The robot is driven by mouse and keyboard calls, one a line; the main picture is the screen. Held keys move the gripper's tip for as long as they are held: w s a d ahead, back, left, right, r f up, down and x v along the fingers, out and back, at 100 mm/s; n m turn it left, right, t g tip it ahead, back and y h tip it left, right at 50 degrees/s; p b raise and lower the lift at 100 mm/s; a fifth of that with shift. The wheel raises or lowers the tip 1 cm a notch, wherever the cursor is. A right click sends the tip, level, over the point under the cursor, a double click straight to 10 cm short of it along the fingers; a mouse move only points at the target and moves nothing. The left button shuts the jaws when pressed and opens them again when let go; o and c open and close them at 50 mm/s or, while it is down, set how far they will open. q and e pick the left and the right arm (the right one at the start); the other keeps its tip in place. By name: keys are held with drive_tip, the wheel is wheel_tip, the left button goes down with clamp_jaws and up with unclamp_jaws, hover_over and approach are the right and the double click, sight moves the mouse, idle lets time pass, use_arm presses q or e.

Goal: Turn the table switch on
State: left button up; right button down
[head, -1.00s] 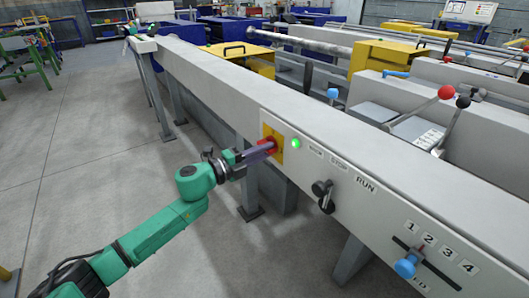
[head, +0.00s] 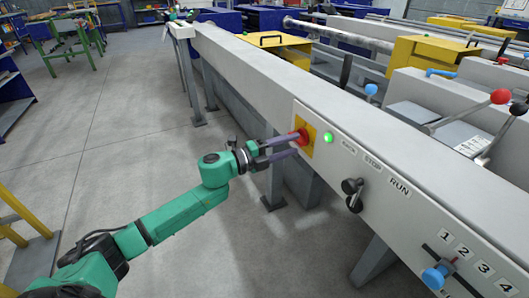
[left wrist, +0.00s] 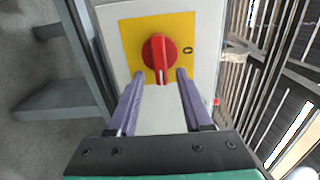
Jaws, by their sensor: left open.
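The table switch is a red rotary knob (head: 301,136) on a yellow plate (head: 309,150), set in the side of the long grey table. In the left wrist view the knob (left wrist: 153,50) shows close ahead, with a pale mark at its lower end and a "0" printed to its right. My left gripper (head: 296,145) is open, its two purple fingers pointing at the plate. Whether a finger touches the knob I cannot tell. My right gripper is out of view.
A green lamp (head: 328,138) glows beside the plate. A black lever knob (head: 353,192) and a blue knob (head: 435,275) on a numbered slot stick out further right. Table legs (head: 273,185) stand below.

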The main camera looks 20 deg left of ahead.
use_arm(q)
drive_tip(key=v, duration=1.2)
drive_tip(key=shift+s+p, duration=0.3)
drive_tip(key=shift+p, duration=0.15)
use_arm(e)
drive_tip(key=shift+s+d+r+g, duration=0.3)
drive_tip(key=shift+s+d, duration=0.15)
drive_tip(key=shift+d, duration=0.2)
use_arm(q)
drive_tip(key=shift+a, duration=0.15)
